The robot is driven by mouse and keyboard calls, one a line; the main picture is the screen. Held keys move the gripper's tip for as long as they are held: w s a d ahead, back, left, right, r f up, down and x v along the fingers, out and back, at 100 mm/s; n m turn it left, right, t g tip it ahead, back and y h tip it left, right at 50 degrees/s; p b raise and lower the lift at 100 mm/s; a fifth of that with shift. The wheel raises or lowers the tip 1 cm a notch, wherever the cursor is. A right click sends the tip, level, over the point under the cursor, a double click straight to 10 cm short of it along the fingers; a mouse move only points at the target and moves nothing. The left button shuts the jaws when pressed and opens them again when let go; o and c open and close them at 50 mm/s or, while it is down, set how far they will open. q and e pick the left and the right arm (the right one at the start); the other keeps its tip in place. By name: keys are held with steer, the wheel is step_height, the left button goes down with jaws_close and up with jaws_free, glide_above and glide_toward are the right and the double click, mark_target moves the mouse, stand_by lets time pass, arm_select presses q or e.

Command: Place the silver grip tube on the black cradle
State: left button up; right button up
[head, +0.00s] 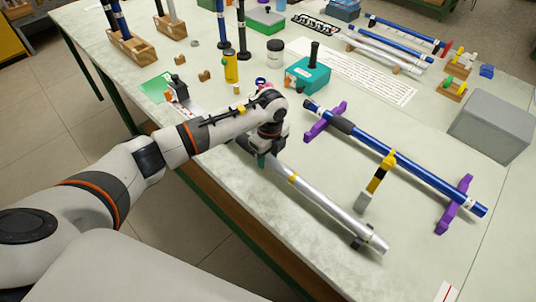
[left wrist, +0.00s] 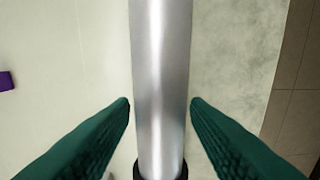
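My left gripper (head: 262,160) is at the tube's upper-left end and hides that end. In the left wrist view the tube (left wrist: 161,70) runs between the two green fingers (left wrist: 160,103), with narrow gaps beside it; the gripper looks open. A dark ring shows on the tube at the bottom of that view. My right gripper is not in view.
A blue tube (head: 415,167) rests on purple cradles (head: 455,205) behind. A grey box (head: 492,127) is at the right, a teal box (head: 308,75) behind my gripper. The front right table area is clear.

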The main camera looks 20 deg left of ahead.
arm_select(q)
steer(key=shift+o, duration=0.4)
steer(key=shift+r, duration=0.15)
steer(key=shift+r+p, duration=0.35)
step_height(320, 180, up, 12)
steer(key=b, duration=0.1)
steer(key=shift+d+b, duration=0.25)
steer(key=shift+b, duration=0.1)
steer(key=shift+w, duration=0.1)
